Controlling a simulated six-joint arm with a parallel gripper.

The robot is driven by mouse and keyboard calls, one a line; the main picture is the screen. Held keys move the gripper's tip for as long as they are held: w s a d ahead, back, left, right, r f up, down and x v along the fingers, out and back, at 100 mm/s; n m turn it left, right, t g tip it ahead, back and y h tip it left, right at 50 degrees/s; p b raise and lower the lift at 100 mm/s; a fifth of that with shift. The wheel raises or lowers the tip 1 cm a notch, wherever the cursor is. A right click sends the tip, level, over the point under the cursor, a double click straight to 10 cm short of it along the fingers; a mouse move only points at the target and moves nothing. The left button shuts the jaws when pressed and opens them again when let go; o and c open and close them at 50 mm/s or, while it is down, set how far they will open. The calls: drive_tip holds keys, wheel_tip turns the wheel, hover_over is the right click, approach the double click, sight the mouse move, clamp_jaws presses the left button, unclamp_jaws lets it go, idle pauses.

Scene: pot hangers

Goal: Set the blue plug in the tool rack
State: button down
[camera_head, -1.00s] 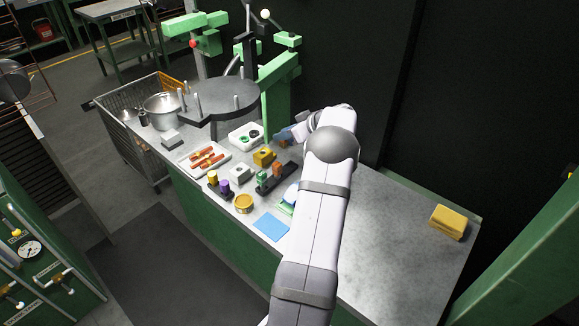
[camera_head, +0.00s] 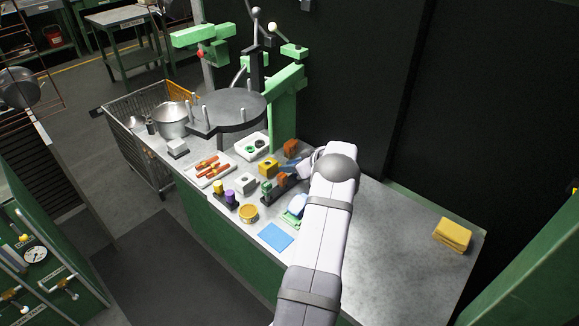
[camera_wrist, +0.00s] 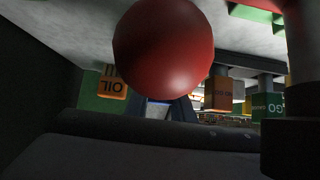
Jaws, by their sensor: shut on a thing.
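My gripper (camera_head: 287,166) is over the back of the bench, beyond the dark tool rack (camera_head: 272,199). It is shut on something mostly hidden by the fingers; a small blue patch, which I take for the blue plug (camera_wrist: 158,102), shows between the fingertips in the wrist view. The rack holds a green piece (camera_head: 267,186) and an orange piece (camera_head: 281,179). In the wrist view these read GO (camera_wrist: 267,106) and NO-GO (camera_wrist: 219,92), upside down. A large red ball (camera_wrist: 163,45) blocks the middle of the wrist view; what it belongs to is unclear.
A yellow block (camera_head: 268,167), a white block (camera_head: 245,183), a smaller rack with yellow and purple pieces (camera_head: 224,199) and a yellow ring (camera_head: 248,213) lie left. The right bench is clear up to yellow cloths (camera_head: 452,235).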

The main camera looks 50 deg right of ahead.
drive_tip(key=shift+f, duration=0.15)
drive_tip(key=shift+f, duration=0.15)
drive_tip(key=c, duration=1.5)
unclamp_jaws()
drive_tip(key=shift+c, duration=0.2)
drive_tip(key=shift+s+r, duration=0.15)
drive_tip(key=shift+r, duration=0.15)
drive_tip(key=b+v, duration=0.1)
drive_tip(key=v, duration=1)
drive_tip(key=shift+s+r+b, duration=0.2)
drive_tip(key=shift+s+b, duration=0.05)
drive_tip(key=shift+b, duration=0.05)
